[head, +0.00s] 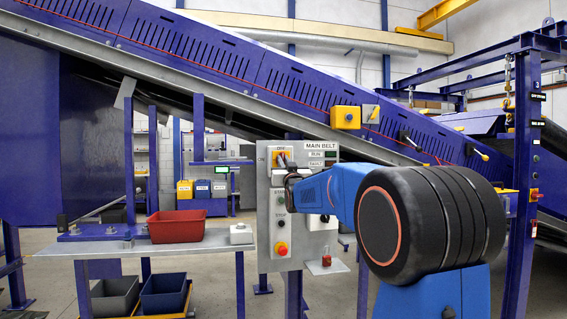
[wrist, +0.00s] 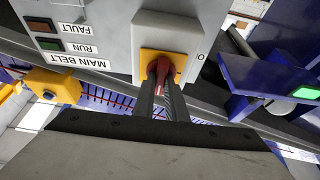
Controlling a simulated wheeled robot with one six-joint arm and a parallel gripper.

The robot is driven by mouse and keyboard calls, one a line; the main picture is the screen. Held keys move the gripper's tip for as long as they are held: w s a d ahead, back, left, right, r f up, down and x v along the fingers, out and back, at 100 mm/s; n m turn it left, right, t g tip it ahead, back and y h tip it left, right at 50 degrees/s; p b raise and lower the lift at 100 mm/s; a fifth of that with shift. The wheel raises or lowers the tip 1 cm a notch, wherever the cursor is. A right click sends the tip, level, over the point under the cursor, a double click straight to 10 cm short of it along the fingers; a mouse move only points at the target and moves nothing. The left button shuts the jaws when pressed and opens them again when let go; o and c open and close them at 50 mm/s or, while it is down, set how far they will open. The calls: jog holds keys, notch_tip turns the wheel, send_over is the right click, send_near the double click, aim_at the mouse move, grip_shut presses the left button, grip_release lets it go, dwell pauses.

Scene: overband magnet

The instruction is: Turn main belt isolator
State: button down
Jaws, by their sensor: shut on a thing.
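The main belt isolator is a red rotary handle (wrist: 164,69) on a yellow plate (wrist: 147,62), set in a grey housing at the top of the control panel. In the head view its yellow plate (head: 284,157) shows just above my gripper (head: 289,176). In the wrist view, which sees the panel upside down, my gripper (wrist: 163,88) is shut on the red handle, one dark finger on each side. The handle lies roughly upright in that view. An "O" mark is beside the housing. My arm hides part of the panel in the head view.
The grey panel (head: 266,219) also carries RUN and FAULT lamps, start and stop buttons and a red emergency button (head: 281,249). A bench with a red bin (head: 176,226) stands left. The sloping blue conveyor (head: 200,45) runs behind.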

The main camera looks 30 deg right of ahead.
jog(key=shift+n, duration=0.5)
jog(key=shift+d+n+g+y, duration=0.1)
jog(key=shift+n+g+y, duration=0.9)
jog(key=shift+n, duration=2.55)
jog(key=shift+a+n+g+y, duration=0.15)
jog(key=shift+n+y, duration=1.5)
jog(key=shift+n, duration=1.85)
jog(key=shift+d+n+g+y, duration=0.15)
jog(key=shift+n+g+y, duration=0.85)
jog(key=shift+n, duration=2.55)
jog(key=shift+t+y, duration=0.35)
jog(key=c, duration=1.8)
grip_release()
